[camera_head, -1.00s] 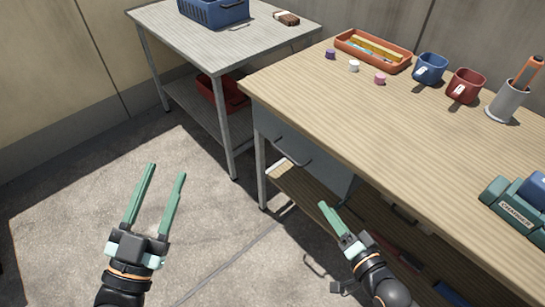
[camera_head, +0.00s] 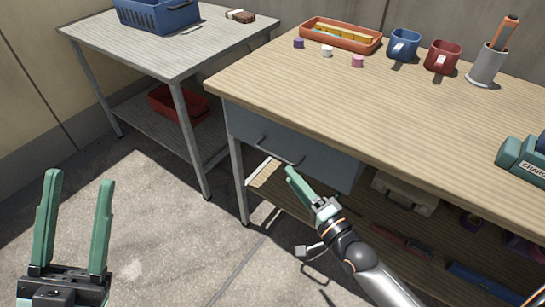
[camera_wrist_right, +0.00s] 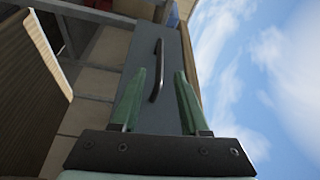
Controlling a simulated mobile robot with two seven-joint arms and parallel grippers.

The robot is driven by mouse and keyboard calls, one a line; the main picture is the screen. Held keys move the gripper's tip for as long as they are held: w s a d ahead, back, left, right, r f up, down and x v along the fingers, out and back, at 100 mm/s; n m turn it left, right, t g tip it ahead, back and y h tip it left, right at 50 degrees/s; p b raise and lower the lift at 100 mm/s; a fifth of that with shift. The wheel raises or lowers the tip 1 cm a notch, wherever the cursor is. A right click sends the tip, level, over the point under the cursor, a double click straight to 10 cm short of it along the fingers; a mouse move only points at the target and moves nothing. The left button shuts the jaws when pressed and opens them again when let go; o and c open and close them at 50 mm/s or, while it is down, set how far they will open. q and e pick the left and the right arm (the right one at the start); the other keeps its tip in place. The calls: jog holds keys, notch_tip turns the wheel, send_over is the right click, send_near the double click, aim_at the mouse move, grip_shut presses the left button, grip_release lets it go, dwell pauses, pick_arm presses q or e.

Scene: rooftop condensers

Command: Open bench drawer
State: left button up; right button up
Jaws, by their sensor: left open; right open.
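The bench (camera_head: 400,115) has a wooden top with a blue-grey drawer (camera_head: 325,160) under its left end. The drawer looks shut. Its dark bar handle (camera_head: 278,152) is on the front face. My right gripper (camera_head: 290,175) is just below and in front of the handle, apart from it. In the right wrist view the handle (camera_wrist_right: 157,70) lies ahead, between the lines of the two open fingers (camera_wrist_right: 157,95), and nothing is between them. My left gripper (camera_head: 80,180) is open and empty over the floor at the lower left.
A lower shelf (camera_head: 265,185) under the bench holds a case (camera_head: 405,195) and tools. A metal side table (camera_head: 160,50) with a blue basket (camera_head: 158,12) stands at left. Mugs, an orange tray (camera_head: 340,36) and a charger (camera_head: 525,158) sit on the bench top. The floor at left is clear.

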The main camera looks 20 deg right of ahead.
aim_at(274, 154)
jog(key=b+x, duration=0.2)
jog(key=x, duration=0.7)
grip_shut()
dwell(1.3)
